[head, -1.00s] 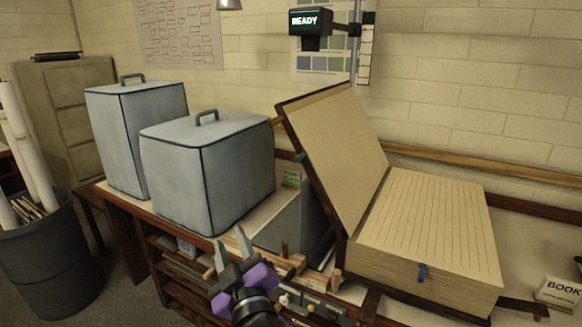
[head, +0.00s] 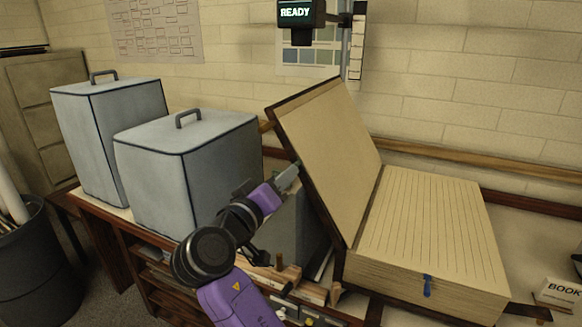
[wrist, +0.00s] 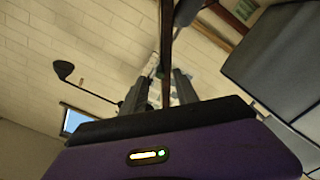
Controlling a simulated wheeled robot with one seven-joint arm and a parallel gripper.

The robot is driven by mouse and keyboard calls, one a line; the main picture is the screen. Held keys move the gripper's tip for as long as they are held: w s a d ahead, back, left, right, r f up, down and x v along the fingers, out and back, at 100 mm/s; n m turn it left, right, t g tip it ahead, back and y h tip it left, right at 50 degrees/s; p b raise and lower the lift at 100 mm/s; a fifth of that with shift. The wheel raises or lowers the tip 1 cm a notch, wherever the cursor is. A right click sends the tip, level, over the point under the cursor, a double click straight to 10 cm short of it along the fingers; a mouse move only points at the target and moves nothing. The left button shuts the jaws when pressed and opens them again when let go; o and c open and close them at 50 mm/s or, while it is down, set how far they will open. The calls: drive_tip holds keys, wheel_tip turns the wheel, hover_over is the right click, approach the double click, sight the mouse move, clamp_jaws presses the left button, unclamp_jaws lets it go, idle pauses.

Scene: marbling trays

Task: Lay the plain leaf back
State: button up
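The big open book (head: 425,225) lies on the bench with a ruled page face up. Its plain leaf (head: 325,150), a tan board with a dark edge, stands up steeply on the left and leans left. My gripper (head: 290,175) is at the leaf's left edge, partly hidden behind my wrist. In the wrist view the leaf shows edge-on as a thin dark strip (wrist: 166,45) running down between my two fingers (wrist: 160,92). The fingers are apart, with a small green tab (wrist: 160,72) near their tips. Whether either finger touches the edge is unclear.
Two grey-covered boxes (head: 185,135) with handles stand left of the leaf, close to my arm. A display reading READY (head: 295,12) hangs above and behind. A small BOOK sign (head: 558,292) stands at right. A dark bin (head: 40,265) is at far left.

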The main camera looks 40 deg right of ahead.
drive_tip(key=shift+p+x, duration=0.5)
drive_tip(key=shift+x, duration=2.05)
clamp_jaws()
